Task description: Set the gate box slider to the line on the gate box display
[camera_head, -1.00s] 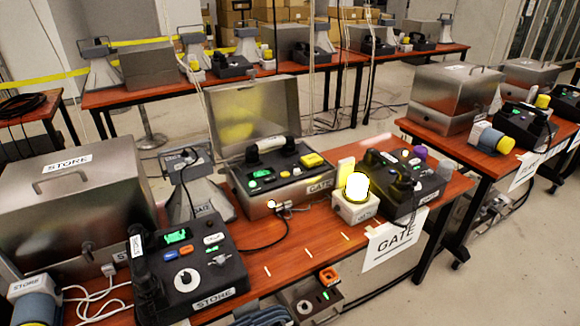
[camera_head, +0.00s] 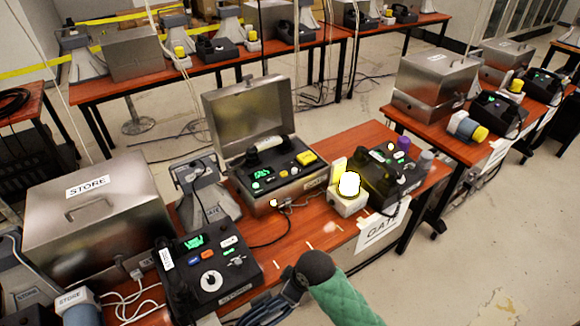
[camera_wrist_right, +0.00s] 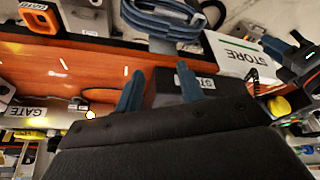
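The gate box (camera_head: 264,207) is an open metal case with its lid raised, on the middle table. Its black panel holds a green-lit display (camera_head: 262,172), a yellow block and small controls. The slider and the display's line are too small to make out. My right arm enters from the bottom right with a green sleeve. My right gripper (camera_head: 289,282) is in front of the table edge, below and apart from the gate box. In the right wrist view its two blue fingers (camera_wrist_right: 160,75) are spread, with a dark STORE device behind them. My left gripper is out of view.
A lit beacon (camera_head: 349,186) and a black gate phone (camera_head: 385,180) stand right of the gate box. A black store phone (camera_head: 208,272) and closed store case (camera_head: 95,215) are at left. A GATE sign (camera_head: 382,228) hangs at the front edge.

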